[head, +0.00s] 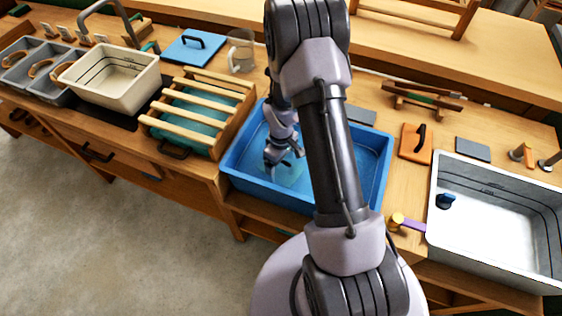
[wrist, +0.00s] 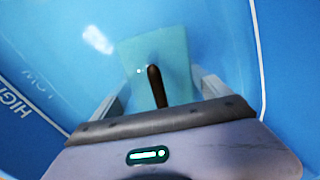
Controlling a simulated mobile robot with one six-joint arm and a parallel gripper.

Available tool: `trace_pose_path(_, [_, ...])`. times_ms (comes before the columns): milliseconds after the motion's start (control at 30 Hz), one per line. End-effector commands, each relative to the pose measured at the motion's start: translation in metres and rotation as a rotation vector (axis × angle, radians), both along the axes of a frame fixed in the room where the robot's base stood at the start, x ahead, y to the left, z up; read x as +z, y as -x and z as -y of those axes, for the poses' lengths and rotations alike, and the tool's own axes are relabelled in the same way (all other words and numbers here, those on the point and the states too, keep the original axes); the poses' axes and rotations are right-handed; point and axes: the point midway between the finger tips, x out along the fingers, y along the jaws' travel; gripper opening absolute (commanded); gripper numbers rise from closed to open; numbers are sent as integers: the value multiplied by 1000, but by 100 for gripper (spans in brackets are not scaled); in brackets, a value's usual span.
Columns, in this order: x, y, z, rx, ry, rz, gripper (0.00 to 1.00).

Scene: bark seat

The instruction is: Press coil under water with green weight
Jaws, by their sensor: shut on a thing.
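The blue basin (head: 235,160) stands in the counter in the middle of the head view, partly hidden by my arm. My gripper (head: 284,160) reaches down into it at the left. In the wrist view my gripper (wrist: 158,92) is shut on the green weight (wrist: 165,52), a flat teal plate with a dark upright handle between the fingers. The weight shows faintly below my gripper in the head view (head: 291,175). The basin wall (wrist: 35,80) carries the marks HIGH and LOW. I cannot make out the coil; whether it lies beneath the weight is hidden.
A slatted wooden rack (head: 205,112) stands left of the basin, with a cream tub (head: 110,78) beyond it. A clear jug (head: 241,50) and blue lid (head: 190,48) are behind. An orange board (head: 413,148) and white tub (head: 490,225) stand at right.

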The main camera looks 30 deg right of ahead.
Motion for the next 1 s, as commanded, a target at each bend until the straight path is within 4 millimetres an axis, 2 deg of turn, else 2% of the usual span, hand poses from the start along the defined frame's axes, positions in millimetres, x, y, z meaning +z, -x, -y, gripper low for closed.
trace_pose_path(300, [-1, 0, 0, 0, 1, 1, 14])
trace_pose_path(333, [-1, 0, 0, 0, 1, 1, 89])
trace_pose_path(400, [-1, 0, 0, 0, 1, 1, 100])
trace_pose_path(767, [1, 0, 0, 0, 0, 0, 100])
trace_pose_path(1000, [33, 0, 0, 0, 1, 1, 100])
